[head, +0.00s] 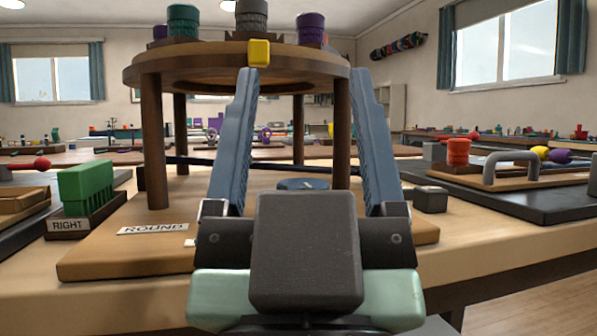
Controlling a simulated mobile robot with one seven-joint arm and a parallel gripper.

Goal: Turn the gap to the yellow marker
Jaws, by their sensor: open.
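A round wooden stand on legs (150,68) rises from a wooden base board on the bench. The yellow marker (259,53) is a small block at the front rim of its disc. Green (183,22), grey (252,18) and purple (311,28) bobbins stand around the top. The disc's top face is seen almost edge-on, so I cannot tell where the gap is. My gripper (304,76) is in front of the stand, its two blue fingers pointing up and wide apart, with nothing held between them. The left fingertip appears just below the yellow marker; I cannot tell whether it touches.
A "ROUND" label (152,229) lies on the base board. A holder of green pieces (86,188) marked "RIGHT" stands at left. At right are a small dark block (430,199) and a board with a grey handle (511,168) and a red-orange spool (458,152).

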